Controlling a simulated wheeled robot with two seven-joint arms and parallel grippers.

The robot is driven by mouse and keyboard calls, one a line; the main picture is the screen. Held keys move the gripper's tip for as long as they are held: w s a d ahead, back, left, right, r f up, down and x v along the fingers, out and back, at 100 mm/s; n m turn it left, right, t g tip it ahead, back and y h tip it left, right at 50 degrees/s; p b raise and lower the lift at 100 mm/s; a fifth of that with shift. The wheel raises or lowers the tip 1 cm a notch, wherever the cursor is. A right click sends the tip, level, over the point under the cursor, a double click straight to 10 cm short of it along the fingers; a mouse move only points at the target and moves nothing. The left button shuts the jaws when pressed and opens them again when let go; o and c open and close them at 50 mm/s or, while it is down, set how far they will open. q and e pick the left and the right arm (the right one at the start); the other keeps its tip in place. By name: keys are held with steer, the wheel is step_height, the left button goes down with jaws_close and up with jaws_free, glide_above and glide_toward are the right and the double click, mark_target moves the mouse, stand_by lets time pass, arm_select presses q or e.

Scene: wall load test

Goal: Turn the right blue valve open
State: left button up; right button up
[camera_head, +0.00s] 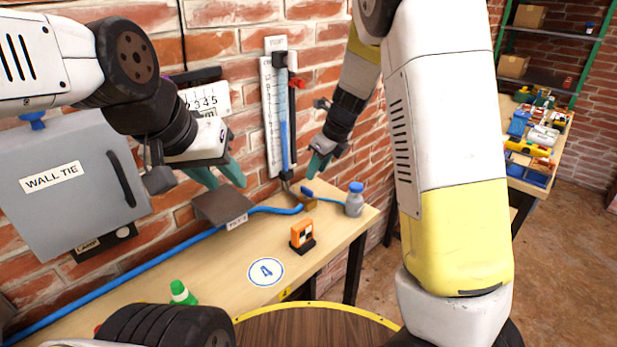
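A small blue valve handle (307,191) sits on a brass fitting (305,202) at the back of the wooden bench, below the wall gauge. A second blue knob (32,119) is on top of the grey WALL TIE box at the left. My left gripper (219,175) is open and empty, with teal fingers spread above the dark sloped block and left of the valve. My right gripper (318,166) is above and slightly right of the valve, apart from it in the picture. Its teal fingers are small and overlap, so their opening is unclear.
A blue hose (170,264) runs along the bench (335,222) to the fitting. A tall gauge (272,115) hangs on the brick wall.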

mark_target(307, 189)
steer(key=shift+m, duration=0.5)
steer(key=x, duration=0.9)
steer(key=shift+w, duration=0.35)
jaws_close()
